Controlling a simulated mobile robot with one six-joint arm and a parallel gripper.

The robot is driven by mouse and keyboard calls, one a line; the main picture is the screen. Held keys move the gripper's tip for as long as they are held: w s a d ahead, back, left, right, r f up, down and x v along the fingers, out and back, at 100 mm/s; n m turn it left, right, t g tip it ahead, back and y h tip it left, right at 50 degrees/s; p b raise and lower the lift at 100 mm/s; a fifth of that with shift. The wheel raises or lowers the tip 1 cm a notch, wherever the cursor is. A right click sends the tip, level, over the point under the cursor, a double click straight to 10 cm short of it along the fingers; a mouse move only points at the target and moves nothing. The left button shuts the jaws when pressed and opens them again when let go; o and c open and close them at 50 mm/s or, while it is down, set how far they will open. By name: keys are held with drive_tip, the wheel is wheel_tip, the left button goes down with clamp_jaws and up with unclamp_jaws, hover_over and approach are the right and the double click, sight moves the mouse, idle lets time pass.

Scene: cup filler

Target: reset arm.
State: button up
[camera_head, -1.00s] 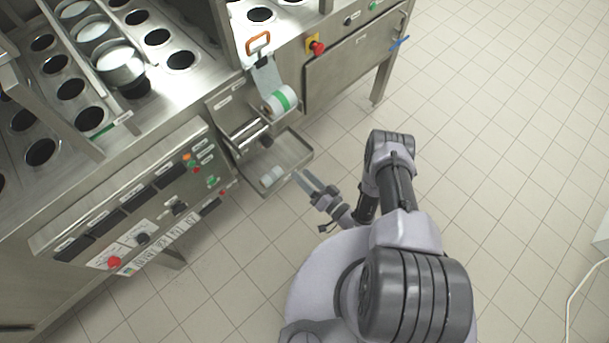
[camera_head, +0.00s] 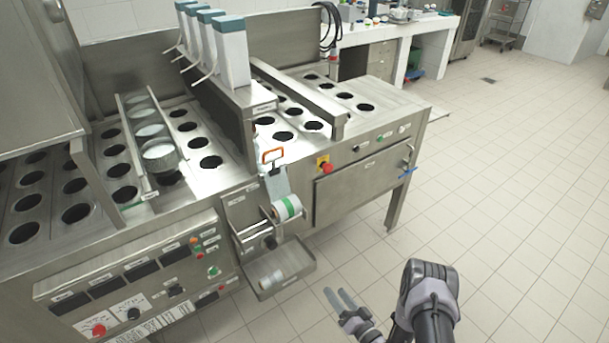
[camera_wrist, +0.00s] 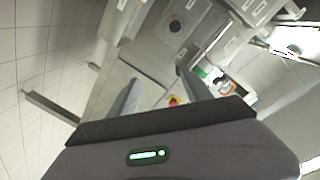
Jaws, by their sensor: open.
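My gripper (camera_head: 341,299) is in the lower middle of the head view, in front of the cup filler machine (camera_head: 330,210) and to the right of its small metal tray. Its two fingers are apart with nothing between them. In the wrist view my gripper (camera_wrist: 155,95) also shows open fingers, with the machine's steel front beyond them. My arm rises from the bottom edge of the head view, partly cut off.
A red emergency button (camera_head: 327,168) is on the front. Tiled floor (camera_head: 520,220) on the right is clear.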

drive_tip(key=w+d+r+g+h, duration=0.1)
drive_tip(key=w+d+r+h, duration=0.25)
drive_tip(key=w+r, duration=0.45)
drive_tip(key=w+d+r+h, duration=0.2)
drive_tip(key=w+d+r, duration=0.2)
drive_tip(key=w+r, duration=0.35)
drive_tip(key=s+d+r+m+g+h+b, duration=0.1)
drive_tip(key=s+r+h, duration=0.1)
drive_tip(key=r, duration=0.8)
drive_tip(key=s+d+r+m+g+h, duration=0.1)
drive_tip(key=s+r+g+h, duration=0.15)
drive_tip(key=r, duration=0.75)
drive_tip(key=s+a+r+g, duration=0.25)
drive_tip(key=s+r, duration=0.55)
drive_tip(key=s, duration=0.6)
drive_tip(key=s+a+g+y, duration=0.1)
drive_tip(key=s+a, duration=0.3)
drive_tip(key=s, duration=0.6)
drive_tip(key=s+a+r+g+y+b, duration=0.1)
drive_tip(key=s+a+y, duration=0.1)
drive_tip(key=s, duration=0.8)
drive_tip(key=shift+s+a+r+y, duration=0.2)
drive_tip(key=shift+a+y, duration=0.1)
drive_tip(key=shift+a, duration=0.55)
